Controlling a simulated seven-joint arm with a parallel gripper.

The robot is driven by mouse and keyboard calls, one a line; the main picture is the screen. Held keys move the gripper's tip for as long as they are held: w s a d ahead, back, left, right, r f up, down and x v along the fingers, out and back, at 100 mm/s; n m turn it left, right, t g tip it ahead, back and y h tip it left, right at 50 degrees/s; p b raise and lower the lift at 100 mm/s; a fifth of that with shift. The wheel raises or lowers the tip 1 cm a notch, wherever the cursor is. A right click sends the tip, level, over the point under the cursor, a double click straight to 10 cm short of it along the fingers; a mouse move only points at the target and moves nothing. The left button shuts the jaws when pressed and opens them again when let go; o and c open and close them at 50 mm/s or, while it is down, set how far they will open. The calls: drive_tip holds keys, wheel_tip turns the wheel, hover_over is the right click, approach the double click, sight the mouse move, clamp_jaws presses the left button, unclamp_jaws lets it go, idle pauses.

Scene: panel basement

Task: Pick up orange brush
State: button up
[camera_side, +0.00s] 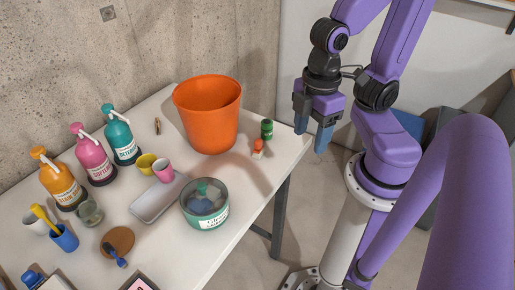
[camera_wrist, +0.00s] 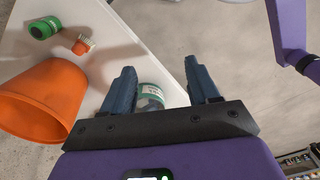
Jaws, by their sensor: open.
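The small orange brush (camera_side: 257,149) with pale bristles is on the white table near its right edge, in front of the orange bucket. It also shows at the upper left of the wrist view (camera_wrist: 82,44). My gripper (camera_side: 312,132) is open and empty, to the right of the brush and apart from it, in the air by the table's right edge. In the wrist view both blue fingers (camera_wrist: 160,68) are spread with nothing held between them.
Floor shows beyond the table edge.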

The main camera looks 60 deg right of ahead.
drive_tip(key=shift+f, duration=0.1)
drive_tip(key=n+t+h, duration=0.1)
drive_tip(key=n+h, duration=0.6)
drive_tip(key=h, duration=0.7)
approach(262, 140)
drive_tip(key=x, duration=0.5)
drive_tip(key=shift+w+a+f, duration=0.1)
drive_tip(key=shift+f, duration=0.1)
drive_tip(key=shift+w+f+x, duration=0.1)
drive_tip(key=shift+w+x, duration=0.05)
drive_tip(key=shift+x, duration=1.15)
drive_tip(key=shift+w+f+x, duration=0.1)
drive_tip(key=shift+x, duration=1.15)
drive_tip(key=shift+w+f+x, duration=0.1)
drive_tip(key=shift+w+x, duration=0.05)
drive_tip(key=shift+x, duration=1.15)
drive_tip(key=shift+a, duration=0.2)
clamp_jaws()
